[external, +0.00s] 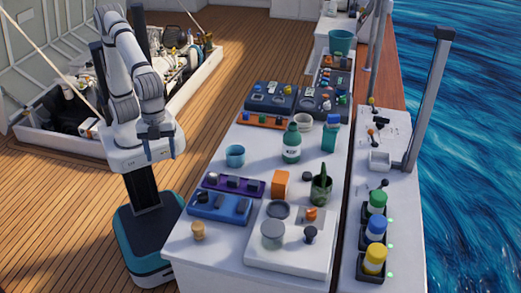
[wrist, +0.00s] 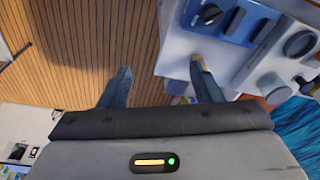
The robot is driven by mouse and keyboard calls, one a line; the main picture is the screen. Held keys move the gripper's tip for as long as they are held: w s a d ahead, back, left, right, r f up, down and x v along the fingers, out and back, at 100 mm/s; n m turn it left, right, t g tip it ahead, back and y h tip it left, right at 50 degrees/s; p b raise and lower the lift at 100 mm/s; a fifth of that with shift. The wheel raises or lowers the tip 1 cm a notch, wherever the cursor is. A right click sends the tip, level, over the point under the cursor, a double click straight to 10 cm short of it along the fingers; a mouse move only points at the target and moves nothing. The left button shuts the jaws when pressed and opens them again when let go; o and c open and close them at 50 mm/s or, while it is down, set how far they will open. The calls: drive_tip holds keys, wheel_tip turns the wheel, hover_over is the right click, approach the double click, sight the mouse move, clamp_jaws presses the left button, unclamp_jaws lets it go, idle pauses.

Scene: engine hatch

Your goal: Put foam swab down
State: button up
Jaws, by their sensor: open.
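My gripper (external: 160,153) is open and hangs beside the left edge of the table, above the deck and clear of the tabletop. In the wrist view its two blue fingers (wrist: 160,68) are wide apart with only deck planks and the table edge between them. A small tan piece with a rounded top (external: 198,231), possibly the foam swab, stands on the table's near left corner. In the wrist view a tan patch (wrist: 207,65) shows by the right fingertip, partly hidden by it. I cannot tell for certain which thing is the foam swab.
The white table (external: 200,262) also carries a blue tray (external: 219,207), a purple rack (external: 233,185), a light-blue cup (external: 235,156), an orange block (external: 281,184) and a green bottle (external: 291,146). An open engine hatch (external: 75,110) lies behind my arm. Bare tabletop shows around the tan piece.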

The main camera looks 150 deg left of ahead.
drive_tip(key=s+d+f+n, duration=0.1)
drive_tip(key=s+n, duration=0.1)
drive_tip(key=s, duration=0.9)
drive_tip(key=s+d+f+n+t, duration=0.1)
drive_tip(key=s+n, duration=0.2)
drive_tip(key=s, duration=0.8)
drive_tip(key=shift+s+d+f+y, duration=0.2)
drive_tip(key=shift+s+f+y, duration=0.1)
drive_tip(key=shift+s+f, duration=0.1)
